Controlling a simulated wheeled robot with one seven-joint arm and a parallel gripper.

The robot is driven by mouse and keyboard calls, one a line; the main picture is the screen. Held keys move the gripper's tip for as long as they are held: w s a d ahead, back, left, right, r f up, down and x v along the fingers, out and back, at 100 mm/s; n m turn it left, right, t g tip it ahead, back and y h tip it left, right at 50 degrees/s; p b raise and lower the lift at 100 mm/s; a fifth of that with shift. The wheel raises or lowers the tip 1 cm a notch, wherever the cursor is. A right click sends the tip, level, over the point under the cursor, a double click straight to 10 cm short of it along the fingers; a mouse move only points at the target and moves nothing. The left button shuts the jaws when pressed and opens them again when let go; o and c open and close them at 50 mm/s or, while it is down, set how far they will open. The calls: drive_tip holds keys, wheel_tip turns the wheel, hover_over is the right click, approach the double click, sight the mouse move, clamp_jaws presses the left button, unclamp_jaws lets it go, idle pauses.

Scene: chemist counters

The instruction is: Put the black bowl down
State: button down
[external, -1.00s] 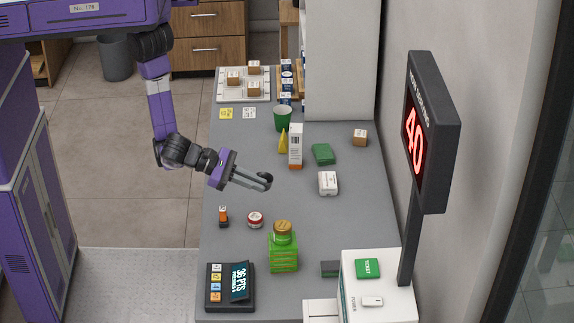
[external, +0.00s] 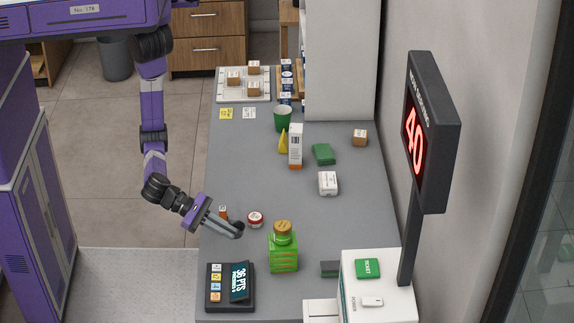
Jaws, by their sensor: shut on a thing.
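My gripper (external: 234,233) is over the front left part of the grey counter (external: 235,180), angled down to the right. It is shut on a small dark thing at its fingertips, which looks like the black bowl (external: 238,226); the fingers hide part of it and its shape is hard to make out. The bowl is just below and left of a round red and white tin (external: 255,218). I cannot tell whether it touches the counter.
An orange-labelled small item (external: 223,211) is partly hidden behind my gripper. A green jar with a cork-coloured lid (external: 283,255) stands to the right. The counter's middle left is clear.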

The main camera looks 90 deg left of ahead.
sight(229, 256)
drive_tip(key=shift+f, duration=3.45)
drive_tip(key=c, duration=1.5)
unclamp_jaws()
drive_tip(key=shift+f, duration=0.1)
